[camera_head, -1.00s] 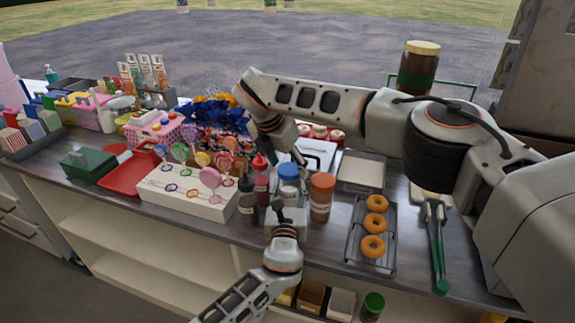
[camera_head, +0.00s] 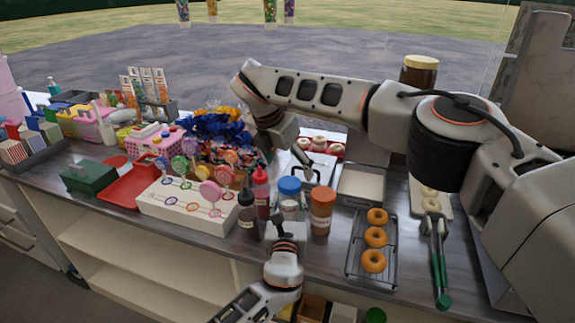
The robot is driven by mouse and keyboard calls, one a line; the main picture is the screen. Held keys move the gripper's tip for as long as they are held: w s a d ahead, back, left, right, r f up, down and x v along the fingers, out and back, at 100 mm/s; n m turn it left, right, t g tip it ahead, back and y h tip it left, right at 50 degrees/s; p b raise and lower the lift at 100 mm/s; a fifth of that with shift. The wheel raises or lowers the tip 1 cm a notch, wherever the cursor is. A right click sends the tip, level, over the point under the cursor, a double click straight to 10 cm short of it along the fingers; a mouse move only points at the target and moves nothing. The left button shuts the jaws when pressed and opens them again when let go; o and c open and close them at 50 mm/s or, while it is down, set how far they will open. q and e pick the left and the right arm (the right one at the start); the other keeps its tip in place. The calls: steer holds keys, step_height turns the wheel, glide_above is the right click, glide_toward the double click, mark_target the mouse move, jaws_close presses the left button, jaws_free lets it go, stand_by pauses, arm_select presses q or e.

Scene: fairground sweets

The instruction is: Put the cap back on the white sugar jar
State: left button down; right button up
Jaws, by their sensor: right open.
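The white sugar jar (camera_head: 290,209) stands upright on the counter between a dark-red bottle and an orange-capped jar. A blue cap (camera_head: 289,185) shows at its top; I cannot tell whether it is fully seated. My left gripper (camera_head: 281,229) is at the near side of the jar, its fingers at the jar's lower body. I cannot tell whether it is shut on it. My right gripper (camera_head: 300,155) is open, behind and above the jar, clear of the cap. Its fingers are small and partly lost against the white tray behind.
The orange-capped jar (camera_head: 322,210), red-capped bottle (camera_head: 260,192) and black-capped bottle (camera_head: 247,215) crowd the sugar jar. A doughnut rack (camera_head: 357,262) lies to the right, with green-handled tongs (camera_head: 439,265) beyond. A lollipop stand (camera_head: 185,215) is left. The counter's front edge is close.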

steer(key=shift+r, duration=0.1)
steer(key=v, duration=0.7)
steer(key=shift+s+a+r, duration=0.1)
steer(key=shift+r, duration=0.05)
arm_select(q)
steer(key=c, duration=1.2)
jaws_free()
steer(key=shift+o, duration=0.2)
steer(key=shift+s, duration=0.15)
steer(key=s, duration=1.1)
steer(key=shift+s+a, duration=0.35)
